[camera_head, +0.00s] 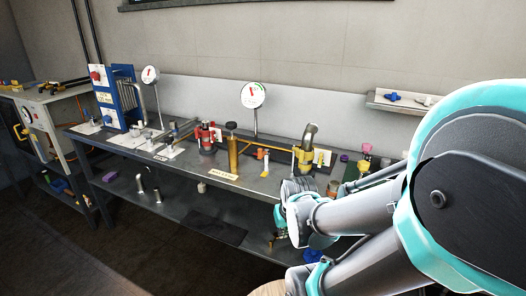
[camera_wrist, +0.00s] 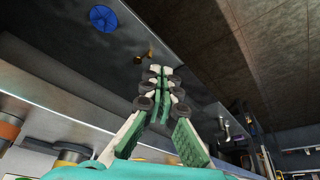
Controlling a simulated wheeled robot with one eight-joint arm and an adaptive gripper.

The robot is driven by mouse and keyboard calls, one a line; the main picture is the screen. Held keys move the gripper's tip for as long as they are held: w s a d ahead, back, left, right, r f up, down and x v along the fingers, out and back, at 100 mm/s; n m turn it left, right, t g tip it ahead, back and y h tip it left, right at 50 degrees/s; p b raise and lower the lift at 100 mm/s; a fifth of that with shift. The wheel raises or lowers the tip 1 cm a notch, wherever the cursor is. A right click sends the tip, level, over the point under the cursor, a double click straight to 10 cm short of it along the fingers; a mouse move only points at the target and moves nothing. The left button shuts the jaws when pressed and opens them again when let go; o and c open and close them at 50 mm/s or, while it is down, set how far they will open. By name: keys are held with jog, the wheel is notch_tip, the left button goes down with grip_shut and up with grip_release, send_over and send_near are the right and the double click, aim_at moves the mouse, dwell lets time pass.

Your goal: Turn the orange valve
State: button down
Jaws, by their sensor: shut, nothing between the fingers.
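In the wrist view, my gripper (camera_wrist: 160,74) is shut, with its fingertips together and nothing between them. An orange rounded part (camera_wrist: 10,128) shows at the left edge, apart from the fingers; I cannot tell if it is the valve. In the head view, a small orange-topped fitting (camera_head: 261,153) stands on the bench, left of a bent metal pipe with a yellow-orange collar (camera_head: 300,156). I cannot tell which of these is the orange valve. My arm comes in from the right in front of the bench, and my fingertips are not clear there.
The grey bench (camera_head: 190,170) carries red valves (camera_head: 206,135), a brass cylinder (camera_head: 233,152) and round gauges (camera_head: 253,95). A blue handwheel (camera_wrist: 103,18) and a small brass fitting (camera_wrist: 143,56) show beyond my fingers in the wrist view. The floor before the bench (camera_head: 100,255) is clear.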

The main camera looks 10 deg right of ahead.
dwell(0.3)
jog(key=c, duration=2.1)
grip_release()
jog(key=o, duration=0.7)
jog(key=shift+m, duration=0.5)
jog(key=w+r, duration=0.4)
jog(key=w, duration=0.1)
jog(key=w+r, duration=0.2)
jog(key=shift+w+a, duration=0.15)
jog(key=shift+w, duration=0.05)
jog(key=shift+c, duration=0.2)
jog(key=m+h, duration=0.2)
jog(key=m, duration=0.2)
send_near(260, 149)
jog(key=x, duration=1)
jog(key=shift+s+f, duration=0.1)
grip_shut()
